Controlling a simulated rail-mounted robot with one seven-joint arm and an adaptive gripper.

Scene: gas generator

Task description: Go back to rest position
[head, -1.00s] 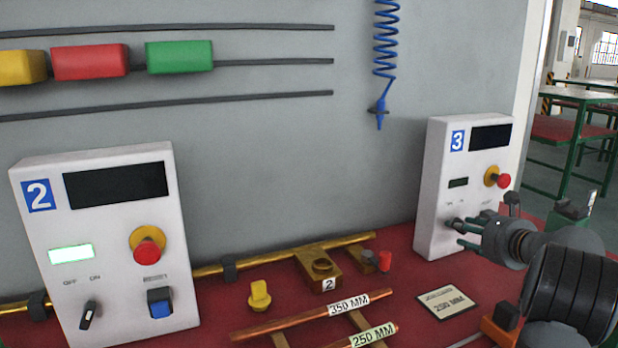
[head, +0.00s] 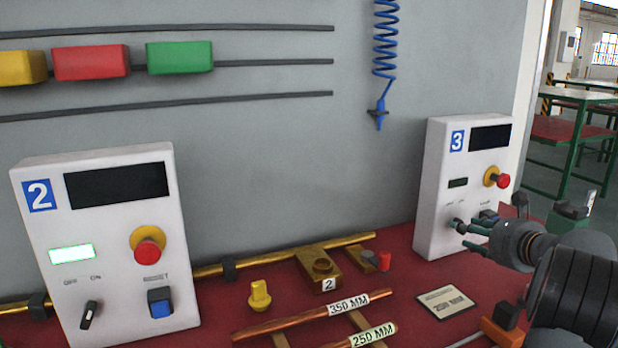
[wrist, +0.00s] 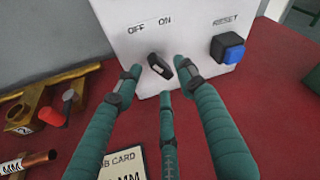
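My gripper (head: 466,234) is in front of panel 3 (head: 432,200) at the right of the head view. In the wrist view its three teal fingers (wrist: 158,82) are spread apart with nothing between them. The black OFF/ON knob (wrist: 159,66) on panel 3 lies just beyond the fingertips, and its handle is tilted. The fingers look apart from the knob, though the exact gap is hard to judge. The blue reset button (wrist: 227,48) is to the right of the fingers.
Panel 2 (head: 105,230) stands at the left with a lit display. A brass pipe with a valve block (head: 320,268), copper pipes (head: 315,314) and a job card (head: 446,301) lie on the red table. A blue coiled hose (head: 384,45) hangs above.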

